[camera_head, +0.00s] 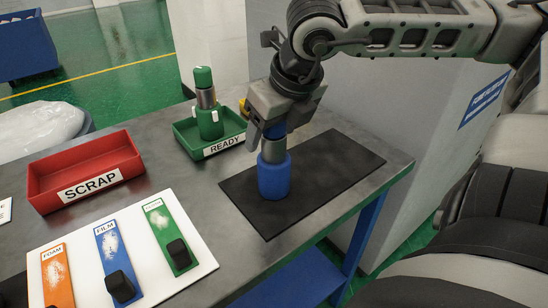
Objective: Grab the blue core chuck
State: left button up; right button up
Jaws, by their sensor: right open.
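The blue core chuck (274,179) stands upright on a black mat (330,172) at the right of the table. It has a wide blue base, a grey shaft above it and a blue upper part. My right gripper (267,131) points down over the top of the chuck, its jaws open around the upper part. One finger shows on the left side of the chuck; the far finger is mostly hidden. I cannot tell whether a finger touches it. My left gripper is not in view.
A green READY tray (187,143) holding a green chuck (208,113) is just left of my right gripper. A red SCRAP tray (120,150) is farther left. A white board (188,225) with orange, blue and green sample strips lies in front. The mat's right part is clear.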

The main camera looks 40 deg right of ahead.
grip_shut()
jog(key=shift+r, duration=0.1)
